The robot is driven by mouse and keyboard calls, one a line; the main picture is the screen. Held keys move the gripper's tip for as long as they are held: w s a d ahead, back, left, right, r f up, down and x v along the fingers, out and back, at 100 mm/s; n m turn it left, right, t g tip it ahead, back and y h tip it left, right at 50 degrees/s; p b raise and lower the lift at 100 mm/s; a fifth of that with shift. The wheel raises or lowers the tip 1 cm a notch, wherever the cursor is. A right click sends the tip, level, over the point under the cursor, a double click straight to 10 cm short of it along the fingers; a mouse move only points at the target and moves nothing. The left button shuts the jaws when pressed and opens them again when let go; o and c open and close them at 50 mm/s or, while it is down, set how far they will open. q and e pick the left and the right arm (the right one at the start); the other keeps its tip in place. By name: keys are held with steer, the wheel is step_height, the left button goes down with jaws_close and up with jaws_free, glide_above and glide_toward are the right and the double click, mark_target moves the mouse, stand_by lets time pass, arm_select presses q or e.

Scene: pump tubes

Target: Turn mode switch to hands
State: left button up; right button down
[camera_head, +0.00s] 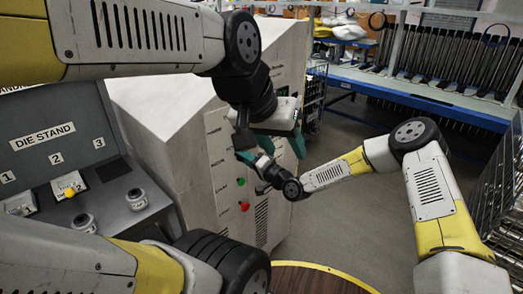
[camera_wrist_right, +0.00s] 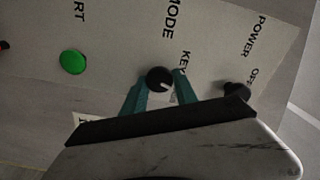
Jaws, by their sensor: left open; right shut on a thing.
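The mode switch (camera_wrist_right: 159,77) is a small black knob with a white mark on the panel beside the word MODE. My right gripper (camera_wrist_right: 157,82) has its teal fingers on either side of this knob and is shut on it. In the head view my right gripper (camera_head: 246,158) reaches the grey cabinet's panel from the right, and the knob is hidden there. My left gripper (camera_head: 284,152) hangs open with teal fingers spread, just right of the panel, and appears empty.
The panel also has a green button (camera_wrist_right: 73,62), a black power knob (camera_wrist_right: 236,91) and a red button (camera_head: 244,207). A die stand console (camera_head: 105,170) stands at left. A blue-framed bench (camera_head: 420,92) stands behind. Open floor lies right of the cabinet.

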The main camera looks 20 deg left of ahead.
steer(key=m, duration=0.4)
steer(key=shift+f+m, duration=0.15)
steer(key=shift+m, duration=0.25)
stand_by(0.4)
steer(key=c, duration=1)
jaws_free()
steer(key=v, duration=0.8)
